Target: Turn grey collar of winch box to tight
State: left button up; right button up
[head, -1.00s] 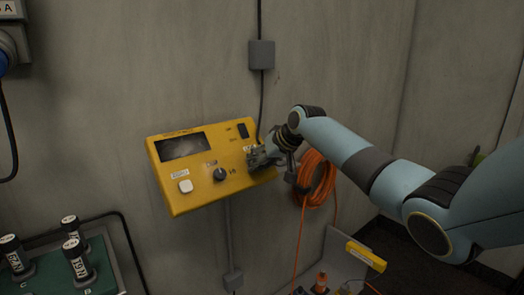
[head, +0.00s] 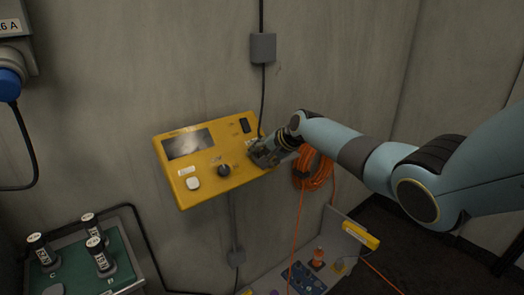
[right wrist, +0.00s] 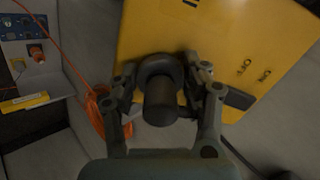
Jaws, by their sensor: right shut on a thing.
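The yellow winch box (head: 241,181) is on the grey wall in the middle of the head view. My right gripper (head: 262,155) is at its right end and covers the collar there. In the right wrist view, the grey collar (right wrist: 160,70) shows as a dark ring against the yellow face, with a dark cylindrical plug (right wrist: 159,104) standing out of it. My right gripper's fingers lie on both sides of the collar and are shut on it. Any tight mark is hidden or too small to read. My left gripper is not in view.
The box also bears a dark screen (head: 188,143), a black knob (head: 225,170), a white button (head: 193,183) and a rocker switch (head: 245,125). An orange hose coil (head: 325,172) hangs close to my right wrist. A green-topped unit (head: 68,272) stands at lower left.

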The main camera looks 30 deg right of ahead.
jog(key=shift+r+m+p, duration=0.1)
jog(key=shift+m+p, duration=0.35)
jog(key=shift+m, duration=0.45)
jog(key=o, duration=1.2)
jog(key=shift+c, duration=0.2)
jog(key=v, duration=1.2)
